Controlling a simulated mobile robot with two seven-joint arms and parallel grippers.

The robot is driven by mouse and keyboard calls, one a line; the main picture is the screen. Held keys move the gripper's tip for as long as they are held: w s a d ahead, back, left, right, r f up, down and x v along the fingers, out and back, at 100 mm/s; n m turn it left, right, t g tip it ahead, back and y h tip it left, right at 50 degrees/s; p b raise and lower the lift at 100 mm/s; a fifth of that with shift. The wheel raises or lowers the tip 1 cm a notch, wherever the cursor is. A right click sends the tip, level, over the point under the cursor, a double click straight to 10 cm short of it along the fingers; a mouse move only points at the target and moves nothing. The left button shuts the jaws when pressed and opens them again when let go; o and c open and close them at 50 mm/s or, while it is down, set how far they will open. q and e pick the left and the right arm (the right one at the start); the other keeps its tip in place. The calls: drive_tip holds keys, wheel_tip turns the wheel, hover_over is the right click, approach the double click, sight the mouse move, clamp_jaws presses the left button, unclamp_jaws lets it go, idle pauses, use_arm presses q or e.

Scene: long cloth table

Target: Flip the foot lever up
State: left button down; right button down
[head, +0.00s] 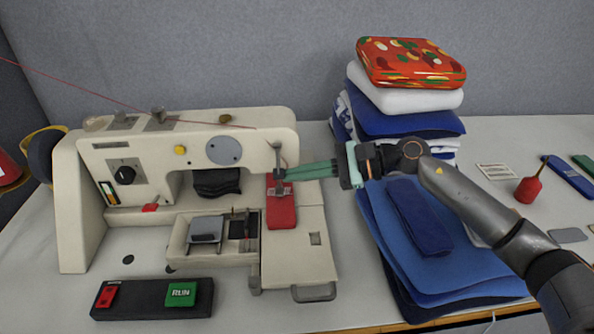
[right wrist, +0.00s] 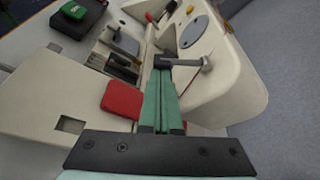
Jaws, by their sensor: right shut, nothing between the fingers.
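The cream sewing machine (head: 240,122) stands on the left of the table, with a red cloth piece (head: 282,212) under its needle end. A grey lever with a rounded end (head: 277,147), which looks like the foot lever, is on the machine's head. It also shows in the right wrist view (right wrist: 186,63), sticking out sideways from the head. My right gripper (head: 289,175) is shut and empty, its green fingers pointing left at the lever's lower part. In the right wrist view the fingertips (right wrist: 161,74) overlap the lever's base; I cannot tell whether they touch. My left gripper is not in view.
A pile of folded cloths (head: 408,100) stands right of the machine, with blue cloths (head: 440,270) in front, under my right arm. A black pedal box with a green RUN button (head: 181,294) lies at the front left. A red oiler (head: 528,188) stands at the right.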

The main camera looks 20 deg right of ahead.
use_arm(q)
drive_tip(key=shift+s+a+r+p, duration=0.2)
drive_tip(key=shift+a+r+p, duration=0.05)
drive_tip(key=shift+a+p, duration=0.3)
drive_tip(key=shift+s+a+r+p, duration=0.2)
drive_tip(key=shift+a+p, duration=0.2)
drive_tip(key=shift+p, duration=0.15)
use_arm(e)
drive_tip(key=m, duration=0.1)
drive_tip(key=r+m+g, duration=0.1)
drive_tip(key=s+r+m+g, duration=0.1)
drive_tip(key=m, duration=0.1)
drive_tip(key=shift+a+r, duration=0.2)
drive_tip(key=shift+r, duration=0.15)
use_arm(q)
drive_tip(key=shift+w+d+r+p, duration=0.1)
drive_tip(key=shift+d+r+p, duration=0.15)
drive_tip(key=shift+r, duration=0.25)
use_arm(e)
drive_tip(key=shift+r, duration=0.7)
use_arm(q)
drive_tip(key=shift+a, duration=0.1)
